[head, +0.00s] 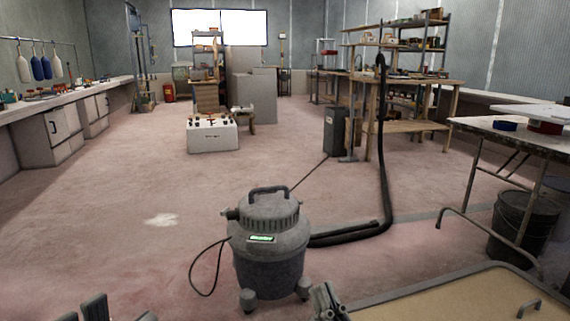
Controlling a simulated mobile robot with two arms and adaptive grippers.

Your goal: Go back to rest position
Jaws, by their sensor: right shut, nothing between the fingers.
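My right gripper (328,298) shows at the bottom edge, just right of the vacuum's wheels. Its fingers are shut with nothing between them. My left gripper (108,309) is at the bottom left edge. Only the tops of its dark parts show, and the rest is cut off by the frame, so I cannot tell whether it is open or shut. No held object is visible at either gripper.
A grey shop vacuum (268,245) stands close in front, its black hose (384,160) running right. A tan panel with a grey rim (440,292) lies at bottom right. A folding-leg table (490,128) and black bucket (522,222) stand right. Floor is open at left.

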